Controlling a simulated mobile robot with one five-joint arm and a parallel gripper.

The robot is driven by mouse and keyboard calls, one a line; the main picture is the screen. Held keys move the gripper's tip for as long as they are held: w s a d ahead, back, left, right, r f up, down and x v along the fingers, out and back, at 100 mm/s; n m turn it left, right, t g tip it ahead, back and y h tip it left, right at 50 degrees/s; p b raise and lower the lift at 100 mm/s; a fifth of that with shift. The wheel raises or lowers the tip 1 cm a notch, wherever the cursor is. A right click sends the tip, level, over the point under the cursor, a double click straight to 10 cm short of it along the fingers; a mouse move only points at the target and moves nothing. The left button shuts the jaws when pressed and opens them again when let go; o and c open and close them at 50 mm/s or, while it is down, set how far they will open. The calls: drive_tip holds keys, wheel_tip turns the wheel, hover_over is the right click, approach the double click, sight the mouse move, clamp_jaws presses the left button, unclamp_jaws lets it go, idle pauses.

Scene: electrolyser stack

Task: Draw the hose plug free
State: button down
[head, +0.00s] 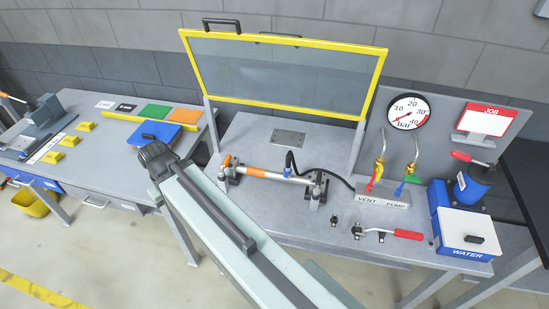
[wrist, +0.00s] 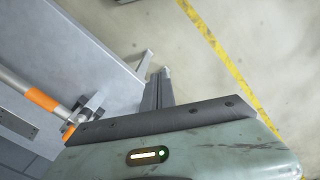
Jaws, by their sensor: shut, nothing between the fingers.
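A slim blue and black hose plug (head: 290,160) stands upright at the middle of the orange-banded tube (head: 264,173) on the bench. A black hose (head: 335,177) runs from near it towards the vent and pump block. My gripper (head: 150,151) is to the left of the tube and well apart from the plug. In the wrist view the narrow fingers (wrist: 158,90) are together with nothing in them, over the bench's edge and the floor. The tube's orange band (wrist: 40,98) shows at the left there. The plug is not visible in the wrist view.
A raised yellow-framed guard (head: 285,68) stands behind the tube. The vent and pump block (head: 383,198), a gauge (head: 408,112) and a white-lidded water box (head: 465,228) are to the right. A red-handled tool (head: 407,235) lies in front. A blue case (head: 168,136) is on the left bench.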

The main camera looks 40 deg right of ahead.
drive_tip(key=shift+w+a+r, duration=0.1)
drive_tip(key=shift+w, duration=0.1)
drive_tip(key=shift+w, duration=0.1)
wheel_tip(320, 180, up, 10)
drive_tip(key=n+t+y+p, duration=0.25)
drive_tip(key=n+p, duration=0.35)
drive_tip(key=p, duration=0.3)
hover_over(285, 175)
drive_tip(key=s+d, duration=0.2)
drive_tip(key=s, duration=0.1)
drive_tip(key=shift+s+d+f+h, duration=0.15)
drive_tip(key=shift+f+h, duration=0.05)
drive_tip(key=shift+h, duration=0.15)
drive_tip(key=shift+f+b, duration=0.15)
drive_tip(key=shift+b, duration=0.2)
drive_tip(key=b+x, duration=1.2)
drive_tip(key=x, duration=0.1)
drive_tip(key=shift+s+d+f+b, duration=0.15)
drive_tip(key=shift+d+b, duration=0.05)
drive_tip(key=shift+b, duration=0.2)
drive_tip(key=shift+f+b, duration=0.3)
